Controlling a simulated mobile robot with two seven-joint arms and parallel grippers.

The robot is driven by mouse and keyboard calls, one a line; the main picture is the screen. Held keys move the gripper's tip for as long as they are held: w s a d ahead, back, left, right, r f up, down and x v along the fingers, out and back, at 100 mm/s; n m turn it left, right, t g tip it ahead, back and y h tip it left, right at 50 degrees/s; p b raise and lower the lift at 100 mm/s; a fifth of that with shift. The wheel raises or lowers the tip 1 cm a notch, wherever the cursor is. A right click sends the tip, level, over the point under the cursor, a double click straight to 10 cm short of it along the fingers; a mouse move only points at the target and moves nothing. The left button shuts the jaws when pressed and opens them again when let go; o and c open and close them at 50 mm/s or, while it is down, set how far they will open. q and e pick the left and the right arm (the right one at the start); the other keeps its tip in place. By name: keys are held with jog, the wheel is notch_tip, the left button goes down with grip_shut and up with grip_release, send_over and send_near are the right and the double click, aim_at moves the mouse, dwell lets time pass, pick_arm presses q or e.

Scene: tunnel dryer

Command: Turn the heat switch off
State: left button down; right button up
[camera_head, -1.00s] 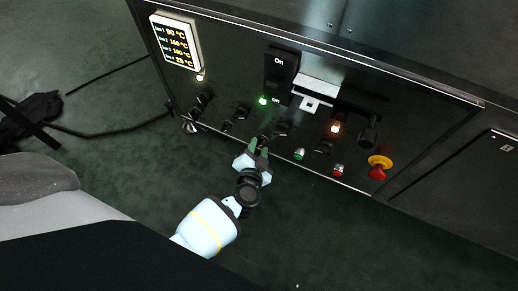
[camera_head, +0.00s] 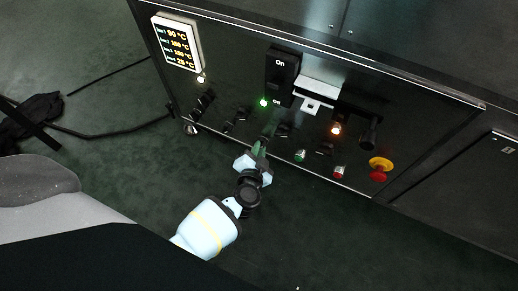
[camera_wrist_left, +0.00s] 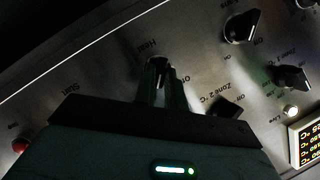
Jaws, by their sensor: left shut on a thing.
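The heat switch (camera_wrist_left: 158,63) is a small dark knob on the dryer's panel, beside the upside-down "Heat" label in the left wrist view. My left gripper (camera_wrist_left: 161,80) is shut on it, one finger on each side. In the head view my left gripper (camera_head: 263,143) reaches the lower part of the panel, and its fingers mostly hide the knob. The exact angle of the knob is hard to tell. My right gripper is not in view.
Dark knobs stand close by, including the Zone 2 knob (camera_wrist_left: 228,107) and the fans knob (camera_wrist_left: 241,26). A green button (camera_head: 300,155), a red button (camera_head: 340,172) and a yellow-and-red emergency stop (camera_head: 380,165) lie to the right. A temperature display (camera_head: 177,42) is upper left.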

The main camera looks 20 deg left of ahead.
pick_arm(q)
jog(key=shift+w+r, duration=0.1)
jog(key=shift+w+a+r+n+h, duration=0.1)
jog(key=shift+a+n+h, duration=0.15)
jog(key=shift+n+h, duration=1.3)
jog(key=shift+a+f+n+h, duration=0.15)
jog(key=shift+n+h, duration=0.85)
jog(key=shift+n, duration=1.1)
jog(key=shift+w+a+r+n+h, duration=0.15)
jog(key=shift+a+n+h, duration=0.15)
jog(key=shift+n+h, duration=1.25)
jog(key=shift+s+n+y, duration=0.1)
jog(key=shift+n+y, duration=0.2)
jog(key=c, duration=1.5)
grip_release()
jog(key=shift+o, duration=0.2)
jog(key=shift+d, duration=0.1)
